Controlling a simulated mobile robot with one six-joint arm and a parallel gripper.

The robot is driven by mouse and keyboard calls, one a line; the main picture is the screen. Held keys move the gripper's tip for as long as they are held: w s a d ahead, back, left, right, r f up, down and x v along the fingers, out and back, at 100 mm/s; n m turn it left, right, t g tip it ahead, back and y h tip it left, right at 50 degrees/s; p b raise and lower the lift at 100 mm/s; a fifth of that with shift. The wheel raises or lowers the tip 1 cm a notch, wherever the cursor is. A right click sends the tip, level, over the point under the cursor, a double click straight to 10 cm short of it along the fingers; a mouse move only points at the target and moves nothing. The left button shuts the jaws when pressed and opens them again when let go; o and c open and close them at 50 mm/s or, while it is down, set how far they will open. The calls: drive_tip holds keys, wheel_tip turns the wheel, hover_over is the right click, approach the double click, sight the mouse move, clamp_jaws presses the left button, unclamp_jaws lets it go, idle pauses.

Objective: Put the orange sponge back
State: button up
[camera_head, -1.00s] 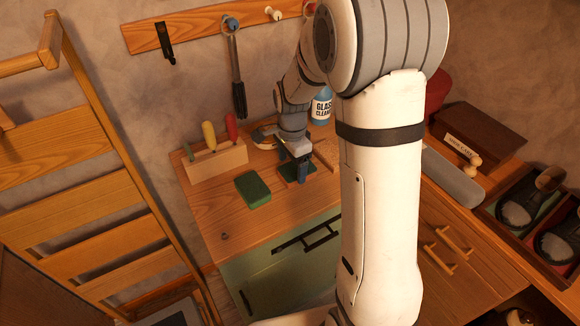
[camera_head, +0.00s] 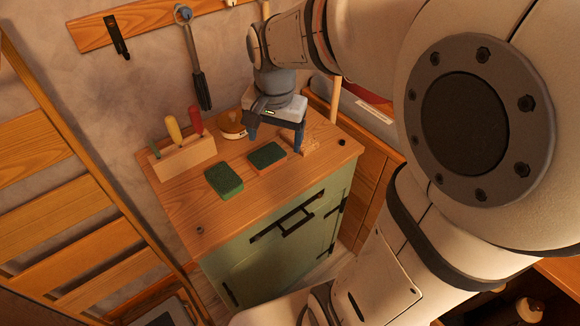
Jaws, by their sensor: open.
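A sponge with a dark green top and an orange-brown edge (camera_head: 267,158) lies flat on the wooden top of the green cabinet (camera_head: 240,205). It seems to be the orange sponge. A second, all-green sponge (camera_head: 223,181) lies to its left, apart from it. My gripper (camera_head: 276,137) points down just behind and above the orange-edged sponge. Its two dark blue fingers are spread wide with nothing seen between them. Whether a finger touches anything is not clear.
A wooden block holding tools with yellow and red handles (camera_head: 184,157) stands at the back left. A round tan object (camera_head: 231,125) and a small wooden piece (camera_head: 312,138) sit near my gripper. The top's front left is clear. A wooden ladder (camera_head: 70,190) stands left.

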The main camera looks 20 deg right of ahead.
drive_tip(key=s+f+n+t, duration=0.1)
drive_tip(key=s+n, duration=0.6)
drive_tip(key=s, duration=0.3)
drive_tip(key=shift+s+d+n, duration=0.15)
drive_tip(key=shift+s+n, duration=0.15)
drive_tip(key=shift+f, duration=0.1)
